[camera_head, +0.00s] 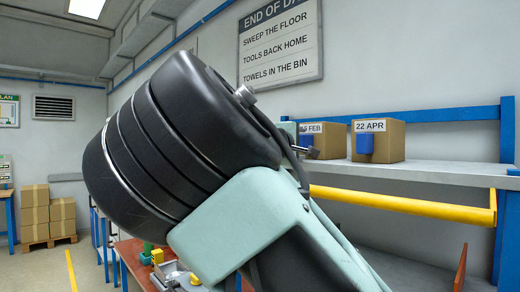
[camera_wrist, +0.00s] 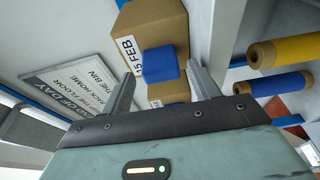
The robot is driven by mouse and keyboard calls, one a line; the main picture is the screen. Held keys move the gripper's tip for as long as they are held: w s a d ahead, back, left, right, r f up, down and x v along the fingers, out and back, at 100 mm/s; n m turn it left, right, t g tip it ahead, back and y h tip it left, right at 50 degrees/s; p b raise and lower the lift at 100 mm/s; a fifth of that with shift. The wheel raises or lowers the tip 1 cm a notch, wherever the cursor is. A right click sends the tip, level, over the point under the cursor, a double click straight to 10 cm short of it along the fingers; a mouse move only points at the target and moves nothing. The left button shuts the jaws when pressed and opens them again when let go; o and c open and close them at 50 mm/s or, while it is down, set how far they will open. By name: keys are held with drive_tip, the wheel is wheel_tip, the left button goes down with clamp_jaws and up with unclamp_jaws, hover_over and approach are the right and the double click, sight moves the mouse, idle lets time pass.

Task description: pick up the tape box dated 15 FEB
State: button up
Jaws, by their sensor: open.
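The tape box dated 15 FEB (camera_head: 331,146) is a brown carton on the grey shelf in the head view; its left part and the start of its label are hidden by my arm. In the wrist view the 15 FEB box (camera_wrist: 150,25) shows its label and a blue block (camera_wrist: 160,65) on its front. My gripper (camera_wrist: 161,70) is open and empty, with one finger on each side of the blue block in the picture. I cannot tell whether the fingers reach around it or touch it. The 22 APR box (camera_head: 392,142) stands to the right, also with a blue block.
The shelf (camera_head: 450,172) has free room right of the 22 APR box. A yellow bar (camera_head: 405,205) runs below it, with a blue upright (camera_head: 507,130) at right. Yellow (camera_wrist: 292,50) and blue (camera_wrist: 278,84) rolls show at the wrist view's right. Cartons (camera_head: 61,212) stand far left.

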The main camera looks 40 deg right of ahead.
sight(304, 142)
drive_tip(key=shift+x, duration=2.75)
drive_tip(key=shift+w+r, duration=0.1)
drive_tip(key=shift+c, duration=0.3)
drive_tip(key=c, duration=1)
drive_tip(key=shift+c, duration=0.4)
drive_tip(key=shift+r, duration=0.2)
wheel_tip(304, 142, up, 10)
drive_tip(key=shift+f+b, duration=0.15)
drive_tip(key=shift+b, duration=0.15)
